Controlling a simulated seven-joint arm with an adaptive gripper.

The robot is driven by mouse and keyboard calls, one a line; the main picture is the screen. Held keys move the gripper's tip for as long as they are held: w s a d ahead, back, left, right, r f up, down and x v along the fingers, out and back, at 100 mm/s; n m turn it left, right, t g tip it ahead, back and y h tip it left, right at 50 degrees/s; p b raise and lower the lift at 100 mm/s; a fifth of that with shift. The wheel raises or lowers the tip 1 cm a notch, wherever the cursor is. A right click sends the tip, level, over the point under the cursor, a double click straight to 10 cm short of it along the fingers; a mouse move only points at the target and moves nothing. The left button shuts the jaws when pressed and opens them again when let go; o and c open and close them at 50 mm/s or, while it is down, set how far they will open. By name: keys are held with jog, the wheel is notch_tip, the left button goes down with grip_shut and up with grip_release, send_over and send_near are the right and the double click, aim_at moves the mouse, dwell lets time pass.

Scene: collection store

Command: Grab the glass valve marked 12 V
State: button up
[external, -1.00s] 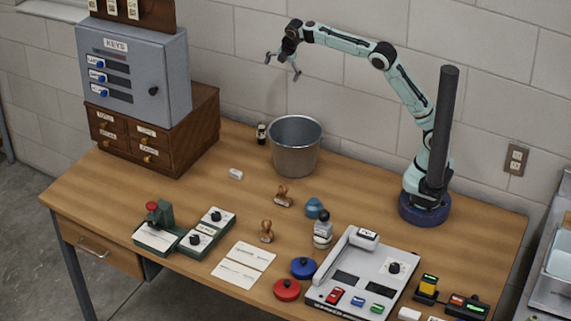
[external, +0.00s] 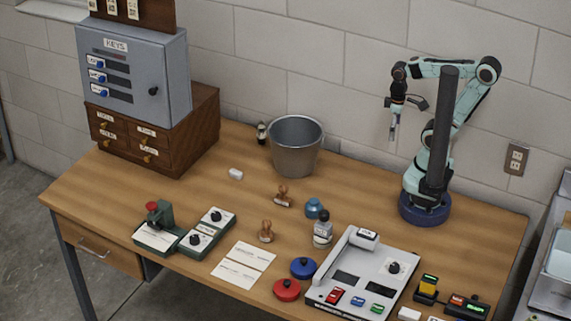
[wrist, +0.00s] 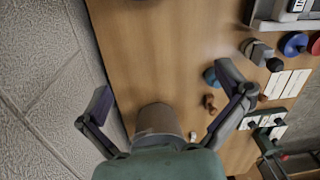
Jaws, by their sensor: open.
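I cannot read a 12 V mark on anything, so I cannot tell for sure which thing is the glass valve. A small upright bottle-like piece with a dark top (external: 322,235) stands left of the grey panel; it also shows in the wrist view (wrist: 258,51). Another small dark upright piece with a pale label (external: 261,132) stands by the wall, just left of the metal bucket. My gripper (external: 404,118) is open and empty, high above the back right of the table. In the wrist view its fingers (wrist: 164,88) are spread wide apart.
The metal bucket (external: 294,150) stands at the back. Stamps (external: 266,231), a blue pot (external: 314,208), red (external: 287,290) and blue (external: 303,267) knobs, and a grey panel (external: 345,294) crowd the front. A key cabinet (external: 135,85) stands left.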

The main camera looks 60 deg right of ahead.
jog(key=shift+m, duration=0.5)
jog(key=shift+w, duration=0.1)
jog(key=c, duration=0.6)
